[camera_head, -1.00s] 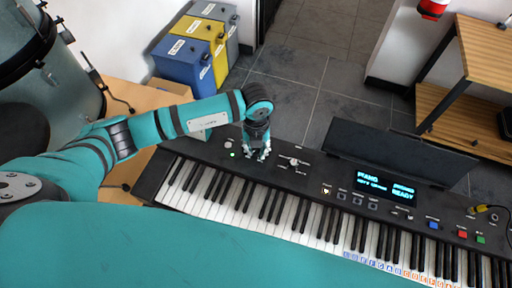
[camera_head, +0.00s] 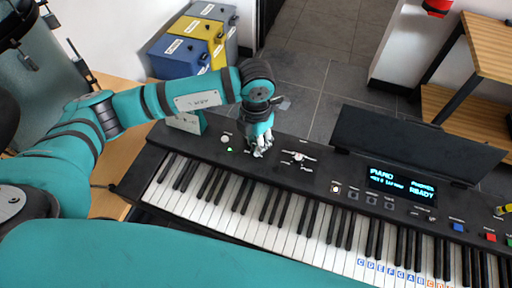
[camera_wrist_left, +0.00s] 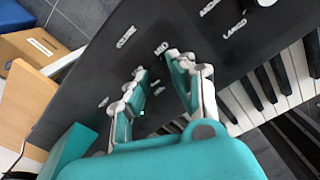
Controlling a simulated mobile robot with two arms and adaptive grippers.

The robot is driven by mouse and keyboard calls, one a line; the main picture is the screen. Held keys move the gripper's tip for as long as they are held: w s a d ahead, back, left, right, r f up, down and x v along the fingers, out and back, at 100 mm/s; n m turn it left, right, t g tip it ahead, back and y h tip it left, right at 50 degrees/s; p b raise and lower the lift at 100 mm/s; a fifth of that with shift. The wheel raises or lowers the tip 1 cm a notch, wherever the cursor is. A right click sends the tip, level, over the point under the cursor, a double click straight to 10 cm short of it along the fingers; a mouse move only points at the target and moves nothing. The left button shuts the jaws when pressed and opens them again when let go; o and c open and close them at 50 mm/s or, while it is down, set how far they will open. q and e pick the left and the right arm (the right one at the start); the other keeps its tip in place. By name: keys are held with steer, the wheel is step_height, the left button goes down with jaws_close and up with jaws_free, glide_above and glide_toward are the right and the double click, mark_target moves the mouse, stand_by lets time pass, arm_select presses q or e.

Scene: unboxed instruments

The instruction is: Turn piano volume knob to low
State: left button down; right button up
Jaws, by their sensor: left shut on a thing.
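The black digital piano (camera_head: 205,158) lies across the middle of the head view, with its control panel above the keys. My left gripper (camera_head: 262,150) points down at the left part of this panel. It also shows in the left wrist view (camera_wrist_left: 163,95), its fingers closed around a small control, which I take to be the volume knob. The fingers hide the knob itself, so its pointer cannot be read. My right gripper is not in view.
A silver selector (camera_head: 299,156) sits right of the gripper; a round pale button (camera_head: 225,139) sits left. The lit display (camera_head: 400,185) and music stand (camera_head: 405,143) are farther right. Bins (camera_head: 203,42) stand behind, and a wooden table (camera_head: 107,205) is at left.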

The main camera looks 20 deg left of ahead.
arm_select(q)
steer(key=m+b, duration=0.1)
steer(key=b, duration=0.1)
steer(key=m+b, duration=0.4)
steer(key=shift+w+f, duration=0.1)
steer(key=shift+f, duration=0.15)
steer(key=shift+r+m+b, duration=0.25)
steer(key=shift+m+b, duration=1.35)
steer(key=shift+b, duration=0.15)
steer(key=c, duration=1.1)
jaws_free()
steer(key=shift+c, duration=0.2)
steer(key=shift+r, duration=0.1)
step_height(320, 180, up, 12)
